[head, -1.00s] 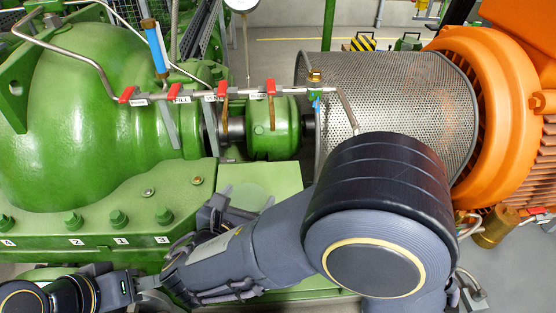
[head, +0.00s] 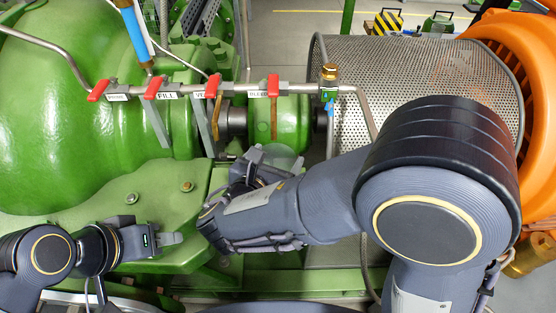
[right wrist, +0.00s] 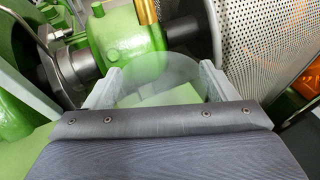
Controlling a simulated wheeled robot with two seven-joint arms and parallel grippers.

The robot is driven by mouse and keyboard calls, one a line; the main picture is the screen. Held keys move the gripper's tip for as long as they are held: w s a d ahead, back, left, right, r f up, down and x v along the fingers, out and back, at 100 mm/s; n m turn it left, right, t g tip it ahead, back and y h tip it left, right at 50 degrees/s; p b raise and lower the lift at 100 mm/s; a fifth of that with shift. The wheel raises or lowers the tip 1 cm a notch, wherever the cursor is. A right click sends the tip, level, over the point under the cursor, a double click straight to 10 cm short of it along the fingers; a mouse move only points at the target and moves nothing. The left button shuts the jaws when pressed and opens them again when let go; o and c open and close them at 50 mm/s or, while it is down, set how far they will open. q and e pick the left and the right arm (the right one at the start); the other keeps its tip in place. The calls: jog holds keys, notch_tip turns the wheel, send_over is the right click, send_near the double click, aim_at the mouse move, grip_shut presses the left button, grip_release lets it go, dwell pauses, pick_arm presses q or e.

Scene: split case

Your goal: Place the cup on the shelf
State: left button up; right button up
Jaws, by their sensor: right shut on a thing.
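The cup (head: 287,157) is clear and see-through, faint against the green machine. In the right wrist view the cup (right wrist: 155,75) shows as a pale round outline between my two fingers. My right gripper (head: 270,162) is shut on it, just in front of the green coupling housing; contact between cup and machine cannot be told. My left gripper (head: 165,239) is at the lower left over the green base, apart from the cup; its jaw gap is unclear. No separate shelf can be made out; a flat light green surface (right wrist: 185,112) lies behind the cup.
A pipe with several red-handled valves (head: 212,86) runs above the coupling (head: 280,125). A perforated metal guard (head: 400,75) and an orange motor (head: 500,45) stand to the right. A large green casing (head: 80,110) fills the left.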

notch_tip(320, 180, down, 3)
jog(key=shift+r+b, duration=0.2)
jog(key=shift+b, duration=0.2)
jog(key=shift+a, duration=0.2)
jog(key=shift+s+r, duration=0.1)
jog(key=shift+r, duration=0.1)
jog(key=shift+d+f, duration=0.1)
jog(key=shift+d, duration=0.05)
jog(key=shift+f, duration=0.2)
pick_arm(q)
jog(key=shift+a+f, duration=0.2)
jog(key=shift+f, duration=0.95)
pick_arm(e)
jog(key=o, duration=1)
jog(key=shift+r, duration=0.1)
jog(key=shift+o, duration=0.2)
jog(key=shift+r, duration=0.1)
jog(key=shift+r, duration=0.2)
pick_arm(q)
jog(key=shift+f+b, duration=0.45)
pick_arm(e)
jog(key=v, duration=1.2)
